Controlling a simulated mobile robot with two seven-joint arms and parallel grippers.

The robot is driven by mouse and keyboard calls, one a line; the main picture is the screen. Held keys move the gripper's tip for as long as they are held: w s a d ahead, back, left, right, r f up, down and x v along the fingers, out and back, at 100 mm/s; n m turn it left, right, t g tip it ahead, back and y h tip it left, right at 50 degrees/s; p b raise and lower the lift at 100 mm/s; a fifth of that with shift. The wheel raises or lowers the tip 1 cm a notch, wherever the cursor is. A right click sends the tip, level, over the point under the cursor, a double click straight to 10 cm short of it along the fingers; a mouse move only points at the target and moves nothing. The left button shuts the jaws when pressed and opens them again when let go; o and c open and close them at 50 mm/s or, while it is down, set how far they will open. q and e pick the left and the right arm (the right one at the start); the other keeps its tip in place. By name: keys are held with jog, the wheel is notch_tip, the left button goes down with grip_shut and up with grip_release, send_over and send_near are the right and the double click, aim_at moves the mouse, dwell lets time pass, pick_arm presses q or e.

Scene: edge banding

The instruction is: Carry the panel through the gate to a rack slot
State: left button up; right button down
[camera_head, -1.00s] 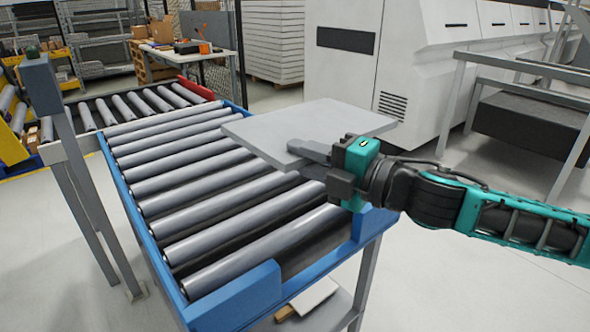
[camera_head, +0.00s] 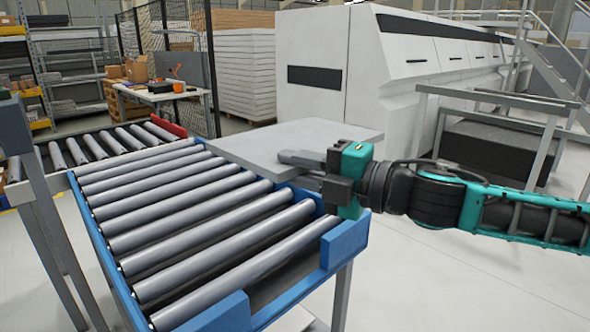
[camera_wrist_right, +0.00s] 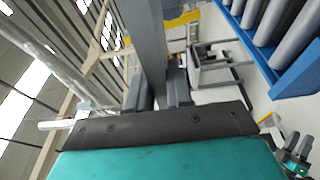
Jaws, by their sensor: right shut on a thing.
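A flat grey rectangular panel (camera_head: 290,140) is held roughly level over the right edge of the roller conveyor in the head view. My right gripper (camera_head: 312,162) is shut on the panel's near edge. In the right wrist view the panel (camera_wrist_right: 147,40) shows edge-on as a grey band between the fingers (camera_wrist_right: 158,92). I cannot tell whether the panel touches the rollers. My left gripper is not in the head view; a small teal and grey part at the wrist view's lower right is too small to tell. I cannot make out the gate or a rack slot for certain.
The blue-framed roller conveyor (camera_head: 112,240) fills the left and centre. A grey post stand (camera_head: 45,225) is at its left. A large white machine (camera_head: 310,48) stands behind the panel. Grey metal frames (camera_head: 432,128) stand at right. The floor (camera_head: 450,285) at lower right is clear.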

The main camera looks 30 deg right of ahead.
jog(key=shift+r, duration=0.4)
jog(key=shift+r+g+h, duration=0.1)
jog(key=shift+g+h, duration=0.3)
jog(key=shift+g, duration=0.1)
jog(key=shift+w+d+r+g+h+b, duration=0.1)
jog(key=shift+w+g+h+b, duration=0.05)
jog(key=shift+g+h+b, duration=0.15)
jog(key=shift+r+g+h, duration=0.3)
jog(key=shift+r+g, duration=0.05)
jog(key=shift+g, duration=0.15)
jog(key=g+h, duration=0.1)
jog(key=r+g, duration=0.1)
jog(key=g+h, duration=0.1)
jog(key=g, duration=0.1)
jog(key=shift+a+r+h+p, duration=0.2)
jog(key=shift+r+h+p, duration=0.05)
jog(key=shift+h+p, duration=0.05)
jog(key=r+g+h, duration=0.1)
jog(key=g, duration=0.1)
jog(key=g+h, duration=0.1)
jog(key=g, duration=0.1)
jog(key=shift+r+h, duration=0.35)
jog(key=shift+h, duration=0.05)
jog(key=g+h, duration=0.1)
jog(key=r+g+h, duration=0.1)
jog(key=shift+g, duration=0.3)
jog(key=shift+d, duration=0.15)
